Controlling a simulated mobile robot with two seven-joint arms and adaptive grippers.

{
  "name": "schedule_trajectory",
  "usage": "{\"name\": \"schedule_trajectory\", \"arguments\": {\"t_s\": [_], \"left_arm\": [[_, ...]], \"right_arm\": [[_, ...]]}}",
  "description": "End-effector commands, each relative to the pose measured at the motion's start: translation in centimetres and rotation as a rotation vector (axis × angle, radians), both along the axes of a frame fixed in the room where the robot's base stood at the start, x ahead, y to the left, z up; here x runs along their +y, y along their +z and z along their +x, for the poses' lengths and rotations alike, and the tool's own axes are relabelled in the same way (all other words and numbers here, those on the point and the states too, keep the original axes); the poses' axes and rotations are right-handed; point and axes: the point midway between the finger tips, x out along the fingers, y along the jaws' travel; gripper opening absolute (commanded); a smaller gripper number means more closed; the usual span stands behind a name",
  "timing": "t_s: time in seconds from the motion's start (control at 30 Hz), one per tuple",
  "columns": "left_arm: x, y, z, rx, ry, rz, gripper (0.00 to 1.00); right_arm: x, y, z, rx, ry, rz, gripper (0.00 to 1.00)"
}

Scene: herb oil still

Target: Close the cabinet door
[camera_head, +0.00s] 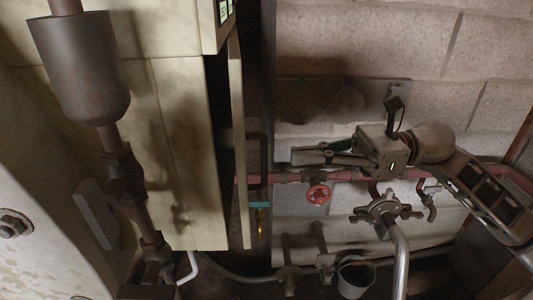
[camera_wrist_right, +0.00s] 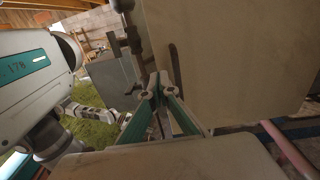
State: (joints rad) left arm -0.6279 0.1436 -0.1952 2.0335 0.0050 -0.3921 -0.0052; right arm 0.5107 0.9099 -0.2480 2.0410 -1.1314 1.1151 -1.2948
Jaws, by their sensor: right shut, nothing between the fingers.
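The cream cabinet (camera_head: 180,100) stands at the left in the head view. Its door (camera_head: 237,150) shows nearly edge-on as a tall narrow panel, ajar, with a dark gap between it and the cabinet body. My right gripper (camera_head: 300,156) is to the right of the door, shut and empty, its fingers pointing left toward the door edge. In the head view it looks apart from the door. In the right wrist view the shut fingertips (camera_wrist_right: 155,82) show in front of a large pale panel that seems to be the door (camera_wrist_right: 235,60). My left gripper is not in view.
A red valve wheel (camera_head: 319,194) and a red pipe run along the block wall (camera_head: 400,40) below my right gripper. A metal tap fitting (camera_head: 383,210) and a small cup (camera_head: 356,277) are lower down. A dark cylinder with jointed pipe-like parts (camera_head: 80,65) stands before the cabinet.

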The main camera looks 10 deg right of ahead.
Motion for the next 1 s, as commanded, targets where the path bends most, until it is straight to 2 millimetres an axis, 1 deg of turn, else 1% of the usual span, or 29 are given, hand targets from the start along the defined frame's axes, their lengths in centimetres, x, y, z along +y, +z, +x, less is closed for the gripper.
{"name": "schedule_trajectory", "arguments": {"t_s": [0.03,0.2,0.4,0.57,0.9,0.97,1.0], "left_arm": [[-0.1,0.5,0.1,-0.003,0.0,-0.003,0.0],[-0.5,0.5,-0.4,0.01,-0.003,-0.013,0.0],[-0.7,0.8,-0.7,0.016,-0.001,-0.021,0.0],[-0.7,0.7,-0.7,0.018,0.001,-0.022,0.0],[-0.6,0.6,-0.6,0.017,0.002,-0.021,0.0],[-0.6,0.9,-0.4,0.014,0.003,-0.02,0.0],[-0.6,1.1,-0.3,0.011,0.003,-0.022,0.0]], "right_arm": [[1.1,0.6,0.0,-0.005,0.004,0.003,0.0],[4.2,0.5,0.4,-0.004,0.003,0.002,0.0],[6.5,0.2,0.8,-0.002,0.0,0.001,0.0],[7.2,0.0,0.9,-0.001,-0.001,0.0,0.0],[7.3,0.0,0.9,0.0,-0.001,0.0,0.0],[7.9,0.1,0.9,0.0,0.0,0.0,0.0],[8.5,0.2,1.0,-0.001,0.001,0.001,0.0]]}}
